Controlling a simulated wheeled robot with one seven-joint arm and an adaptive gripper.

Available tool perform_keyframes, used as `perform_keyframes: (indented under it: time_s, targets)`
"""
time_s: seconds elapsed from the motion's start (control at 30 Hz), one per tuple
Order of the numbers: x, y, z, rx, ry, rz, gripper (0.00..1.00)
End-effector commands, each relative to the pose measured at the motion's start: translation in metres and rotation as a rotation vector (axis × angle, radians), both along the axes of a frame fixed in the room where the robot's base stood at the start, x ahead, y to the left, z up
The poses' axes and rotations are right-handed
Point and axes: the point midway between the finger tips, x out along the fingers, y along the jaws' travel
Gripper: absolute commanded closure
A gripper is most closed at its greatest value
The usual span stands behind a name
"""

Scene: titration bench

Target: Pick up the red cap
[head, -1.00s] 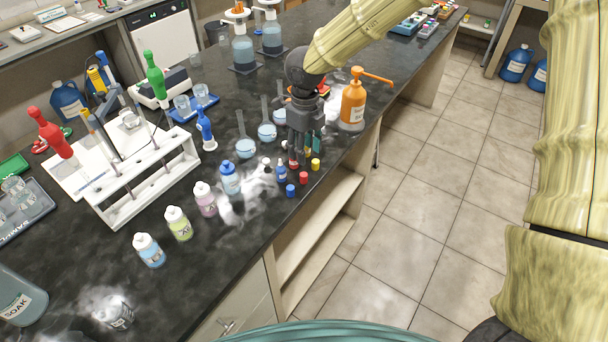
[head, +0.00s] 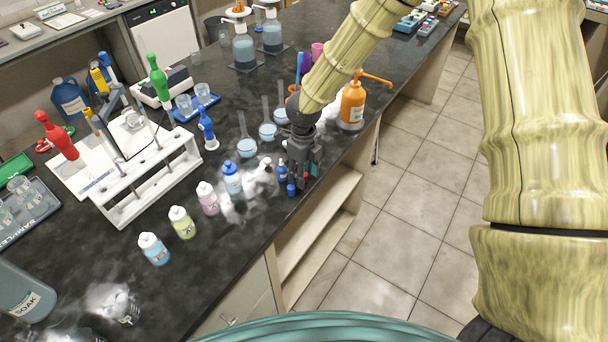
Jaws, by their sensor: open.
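The red cap (head: 306,178) is a small patch of red at the front edge of the dark bench, mostly hidden by my gripper. My gripper (head: 301,184) points down over it, with its fingers low near the bench top. It is open. Whether the fingers stand on both sides of the cap cannot be told from this view. A blue cap (head: 291,190) lies just left of the fingertips.
Flasks (head: 268,130) stand behind. An orange pump bottle (head: 352,103) stands to the right near the bench edge.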

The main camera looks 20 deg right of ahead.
Motion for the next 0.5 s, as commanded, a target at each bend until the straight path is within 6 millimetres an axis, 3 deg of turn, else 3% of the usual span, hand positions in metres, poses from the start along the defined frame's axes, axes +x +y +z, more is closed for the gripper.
perform_keyframes:
  time_s: [0.27, 0.5]
  targets:
    - [0.0003, 0.0002, -0.0026, 0.001, -0.002, 0.000, 0.55]
    - [0.0003, 0.0002, -0.0024, 0.001, -0.001, 0.000, 0.82]
